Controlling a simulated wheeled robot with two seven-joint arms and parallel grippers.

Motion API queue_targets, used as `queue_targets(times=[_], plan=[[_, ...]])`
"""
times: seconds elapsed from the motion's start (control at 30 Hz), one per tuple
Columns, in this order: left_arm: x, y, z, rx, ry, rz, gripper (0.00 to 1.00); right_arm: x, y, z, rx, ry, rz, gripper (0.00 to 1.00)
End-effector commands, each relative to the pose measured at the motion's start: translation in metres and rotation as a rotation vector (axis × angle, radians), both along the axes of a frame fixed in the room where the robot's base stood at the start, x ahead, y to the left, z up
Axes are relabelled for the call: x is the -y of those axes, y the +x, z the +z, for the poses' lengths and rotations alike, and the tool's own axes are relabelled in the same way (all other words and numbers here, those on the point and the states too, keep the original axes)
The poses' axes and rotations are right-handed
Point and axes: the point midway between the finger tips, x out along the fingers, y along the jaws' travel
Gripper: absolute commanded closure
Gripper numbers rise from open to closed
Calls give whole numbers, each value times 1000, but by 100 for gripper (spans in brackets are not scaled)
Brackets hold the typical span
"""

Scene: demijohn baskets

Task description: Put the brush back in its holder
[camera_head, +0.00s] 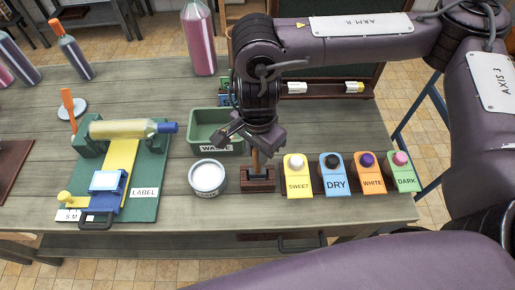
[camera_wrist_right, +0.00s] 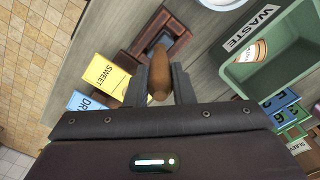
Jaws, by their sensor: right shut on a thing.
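My right gripper (camera_head: 251,133) is above the brush holder (camera_head: 258,186), a small dark red-brown wooden block at the table's front. In the right wrist view the handle (camera_wrist_right: 158,72) shows between the two fingers (camera_wrist_right: 160,85), in front of the holder (camera_wrist_right: 133,50). The handle overlaps the holder in both views. I cannot tell whether its lower end is seated in it. The bristles are not clearly visible. My left gripper is out of view.
A round white tin (camera_head: 207,178) stands just left of the holder. The yellow SWEET block (camera_head: 297,184) is close on its right, followed by the DRY (camera_head: 333,186), WHITE and DARK blocks. The green WASTE bin (camera_head: 207,146) is behind. A labelling jig (camera_head: 145,205) with a bottle is at left.

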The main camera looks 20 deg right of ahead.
Motion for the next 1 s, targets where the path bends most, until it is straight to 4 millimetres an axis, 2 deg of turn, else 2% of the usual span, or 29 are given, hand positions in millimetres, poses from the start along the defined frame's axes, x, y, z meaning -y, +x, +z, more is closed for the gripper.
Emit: queue_targets(times=[0.03, 0.17, 0.57, 0.77, 1.0], plan=[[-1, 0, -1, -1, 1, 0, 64, 0, 0, -1, 0, 0, 0, 74], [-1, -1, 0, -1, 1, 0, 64, 0, 0, 0, 0, 0, 0, 57], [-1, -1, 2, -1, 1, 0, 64, 0, 1, 6, 2, 0, 1, 56], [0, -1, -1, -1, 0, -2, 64, 0, 2, 34, 7, -1, 1, 56], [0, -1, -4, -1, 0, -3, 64, 0, 1, 81, 7, -1, 0, 56]])
